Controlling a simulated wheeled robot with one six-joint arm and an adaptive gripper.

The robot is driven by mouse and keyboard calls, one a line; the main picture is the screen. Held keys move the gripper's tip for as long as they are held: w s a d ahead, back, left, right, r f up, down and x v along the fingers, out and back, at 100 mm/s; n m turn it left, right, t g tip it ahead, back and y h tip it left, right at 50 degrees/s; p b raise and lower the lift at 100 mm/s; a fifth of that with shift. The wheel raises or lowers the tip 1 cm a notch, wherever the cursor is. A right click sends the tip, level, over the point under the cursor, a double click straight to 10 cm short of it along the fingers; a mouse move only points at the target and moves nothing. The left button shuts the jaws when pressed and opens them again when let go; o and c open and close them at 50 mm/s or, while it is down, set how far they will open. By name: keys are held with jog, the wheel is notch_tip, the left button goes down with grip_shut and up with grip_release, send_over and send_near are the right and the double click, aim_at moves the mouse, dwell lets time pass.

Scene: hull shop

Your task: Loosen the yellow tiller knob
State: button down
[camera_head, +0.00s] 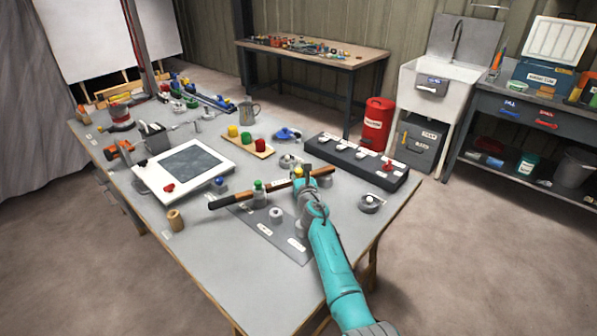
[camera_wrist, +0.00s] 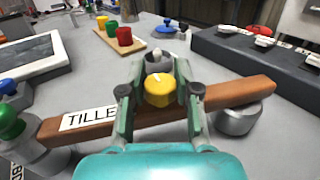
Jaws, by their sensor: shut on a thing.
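The yellow tiller knob (camera_wrist: 158,90) sits at the wooden tiller bar, between the two fingers of my gripper (camera_wrist: 158,98). My gripper is shut on the knob, with one finger on each side of it. The brown tiller (camera_wrist: 248,92) carries a white label reading "TILLE", the rest hidden by a finger. In the head view my gripper (camera_head: 303,178) is at the right part of the tiller (camera_head: 230,201), and the knob there is small and partly hidden. A green knob (camera_wrist: 10,124) stands at the tiller's left part.
A dark panel (camera_wrist: 255,52) with several white fittings and a red knob lies behind on the right. A wooden strip (camera_wrist: 122,48) holds yellow, green and red knobs. A framed grey screen (camera_head: 190,163) lies to the left. A round metal piece (camera_head: 369,203) sits near the right edge.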

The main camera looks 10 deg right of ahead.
jog(key=shift+r+n+y, duration=0.1)
jog(key=shift+n+y, duration=0.3)
jog(key=shift+y, duration=0.1)
jog(key=shift+d+n+y, duration=0.1)
jog(key=shift+n+y, duration=0.8)
jog(key=shift+y, duration=0.6)
jog(key=shift+f+n+g+y, duration=0.15)
jog(key=shift+n+g+y, duration=0.7)
jog(key=shift+y, duration=0.55)
jog(key=shift+f+n+g+y, duration=0.1)
jog(key=shift+n+g+y, duration=0.45)
jog(key=shift+n+y, duration=0.7)
jog(key=shift+y, duration=0.25)
jog(key=shift+s+g+y, duration=0.1)
jog(key=shift+g+y, duration=0.2)
jog(key=shift+y, duration=0.1)
jog(key=c, duration=0.8)
grip_release()
jog(key=shift+r, duration=0.1)
jog(key=shift+v, duration=5.9)
